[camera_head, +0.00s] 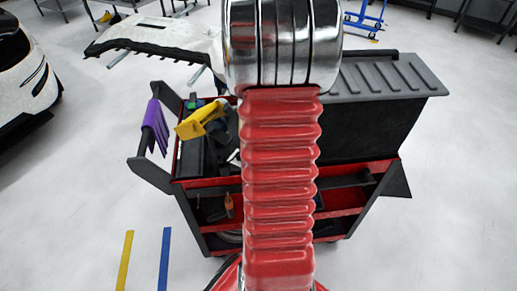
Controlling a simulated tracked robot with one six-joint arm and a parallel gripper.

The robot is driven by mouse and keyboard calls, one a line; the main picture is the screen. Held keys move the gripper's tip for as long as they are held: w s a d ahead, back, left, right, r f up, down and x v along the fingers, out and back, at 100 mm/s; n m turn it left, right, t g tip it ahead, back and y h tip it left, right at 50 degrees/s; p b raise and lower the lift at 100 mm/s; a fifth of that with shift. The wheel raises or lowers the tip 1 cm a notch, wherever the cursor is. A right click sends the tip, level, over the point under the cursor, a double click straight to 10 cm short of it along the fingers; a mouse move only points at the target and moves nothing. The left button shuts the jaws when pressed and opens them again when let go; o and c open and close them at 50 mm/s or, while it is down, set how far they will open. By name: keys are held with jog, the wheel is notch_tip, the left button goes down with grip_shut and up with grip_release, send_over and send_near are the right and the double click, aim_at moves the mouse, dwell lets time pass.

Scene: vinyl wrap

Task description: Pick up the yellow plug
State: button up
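A yellow object (190,128) with a broad flat end and a narrower part rests at the top left of the tool cart (218,183). It is the only yellow item on the cart top, but I cannot tell from its shape whether it is the plug. It lies tilted over a dark compartment, next to black items that partly merge with it. My red ribbed arm with its metal upper part runs up the middle of the picture and hides the centre of the cart. My gripper is not visible.
A purple cloth (155,125) hangs on the cart's left handle. A ridged grey lid (385,77) covers the cart's right side. Several tools lie on the lower shelves. A white panel (160,33) stands behind, and a white car (22,75) at left. Floor at right is clear.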

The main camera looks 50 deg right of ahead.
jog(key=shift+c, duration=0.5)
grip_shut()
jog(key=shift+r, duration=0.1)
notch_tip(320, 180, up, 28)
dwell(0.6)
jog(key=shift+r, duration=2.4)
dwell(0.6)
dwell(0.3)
